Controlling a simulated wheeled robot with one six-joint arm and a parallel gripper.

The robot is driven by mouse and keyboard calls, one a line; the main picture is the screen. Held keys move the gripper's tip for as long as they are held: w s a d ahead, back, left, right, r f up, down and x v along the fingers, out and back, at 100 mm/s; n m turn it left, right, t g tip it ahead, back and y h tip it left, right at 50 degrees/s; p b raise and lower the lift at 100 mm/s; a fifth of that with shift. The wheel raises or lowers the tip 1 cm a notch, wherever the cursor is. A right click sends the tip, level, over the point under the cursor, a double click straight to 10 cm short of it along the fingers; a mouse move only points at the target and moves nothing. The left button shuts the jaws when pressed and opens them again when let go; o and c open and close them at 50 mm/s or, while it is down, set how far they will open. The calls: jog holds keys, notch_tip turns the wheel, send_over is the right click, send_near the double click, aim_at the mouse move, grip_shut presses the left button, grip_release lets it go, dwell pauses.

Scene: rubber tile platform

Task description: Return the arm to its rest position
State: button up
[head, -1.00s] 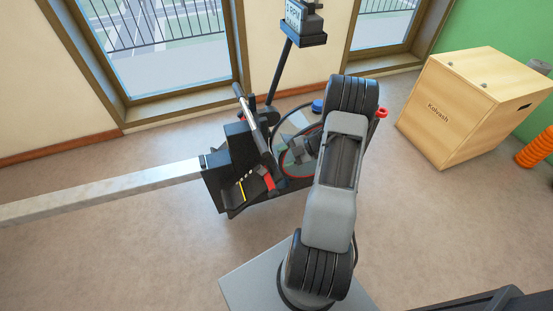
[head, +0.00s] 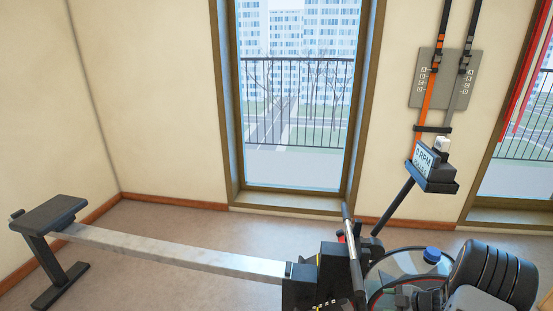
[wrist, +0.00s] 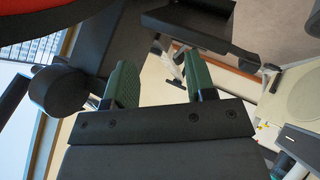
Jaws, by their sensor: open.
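My gripper (wrist: 162,84) shows in the wrist view with its two green-padded fingers apart and nothing between them. In the head view only part of my arm shows, a black ribbed joint and a grey link at the lower right corner. I cannot make out the gripper clearly in the head view. My arm partly covers the flywheel end of the rowing machine (head: 318,280); whether they touch I cannot tell.
The rower's rail (head: 180,248) runs left to its black seat (head: 48,215). Its monitor (head: 430,170) stands on a post. A window (head: 296,90) and a grey wall panel with straps (head: 446,78) are behind. Bare floor lies below the rail. Dark equipment (wrist: 190,22) shows in the wrist view.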

jog(key=d+r+m+g+h+p, duration=0.1)
jog(key=d+r+m+h+p, duration=0.2)
jog(key=d+r+m+h, duration=0.5)
jog(key=s+a+r+m+g+h+p, duration=0.35)
jog(key=s+r+m, duration=0.2)
jog(key=r, duration=0.25)
jog(key=s+a+r+m+y+p, duration=0.1)
jog(key=s+a+r+p, duration=0.2)
jog(key=a+r, duration=0.6)
jog(key=s+a+r+m+y+p, duration=0.1)
jog(key=s+a+r+y+p, duration=0.1)
jog(key=a+r+p, duration=0.3)
jog(key=s+a+r+m+y+p, duration=0.1)
jog(key=s+a+r+p, duration=0.3)
jog(key=a+r, duration=0.9)
jog(key=shift+s+a+r+t+y+p, duration=0.35)
jog(key=shift+r+t+y, duration=0.1)
jog(key=shift+y, duration=0.2)
jog(key=shift+d, duration=0.1)
jog(key=shift+c, duration=0.2)
